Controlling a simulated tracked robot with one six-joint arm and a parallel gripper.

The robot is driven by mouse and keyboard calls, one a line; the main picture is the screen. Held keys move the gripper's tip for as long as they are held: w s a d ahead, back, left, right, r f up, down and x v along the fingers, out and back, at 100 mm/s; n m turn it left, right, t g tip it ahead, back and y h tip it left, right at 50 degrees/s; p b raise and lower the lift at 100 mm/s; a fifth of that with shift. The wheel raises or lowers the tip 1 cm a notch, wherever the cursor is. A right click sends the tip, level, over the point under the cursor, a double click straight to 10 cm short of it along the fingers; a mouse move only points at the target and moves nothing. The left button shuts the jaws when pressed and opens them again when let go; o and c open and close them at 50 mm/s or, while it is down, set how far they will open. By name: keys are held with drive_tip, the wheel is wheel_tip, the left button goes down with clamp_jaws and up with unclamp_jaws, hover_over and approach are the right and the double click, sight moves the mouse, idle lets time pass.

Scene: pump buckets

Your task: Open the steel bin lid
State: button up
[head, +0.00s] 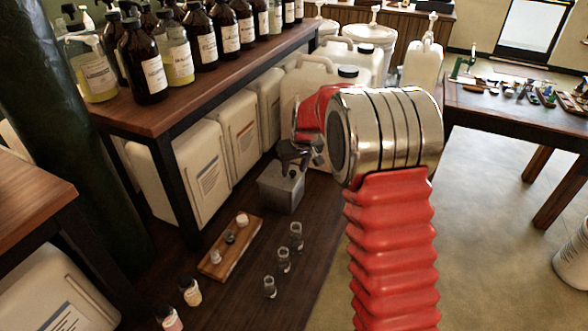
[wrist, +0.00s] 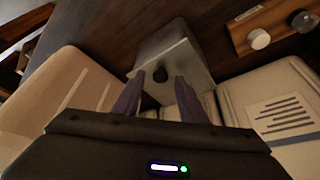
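The steel bin (head: 281,191) is a small grey metal box on the dark wooden floor, below the bench. Its lid (wrist: 163,56) fills the upper middle of the wrist view and looks closed. A small dark knob (wrist: 161,75) stands on the lid. My gripper (wrist: 160,77) is open, with one finger on each side of the knob in the picture and a visible gap on both sides. I cannot tell if the tips are level with the knob or above it. In the head view my gripper (head: 298,155) is over the bin and hides part of its top.
White jugs (head: 198,175) stand behind the bin under the bench (head: 190,95), which holds several bottles. A wooden tray (head: 228,248) with small jars lies left of the bin. Small glass vials (head: 284,260) stand in front. Open floor (head: 490,230) lies to the right.

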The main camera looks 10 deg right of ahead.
drive_tip(key=shift+w+f, duration=0.15)
drive_tip(key=shift+f, duration=0.15)
drive_tip(key=shift+c, duration=0.3)
clamp_jaws()
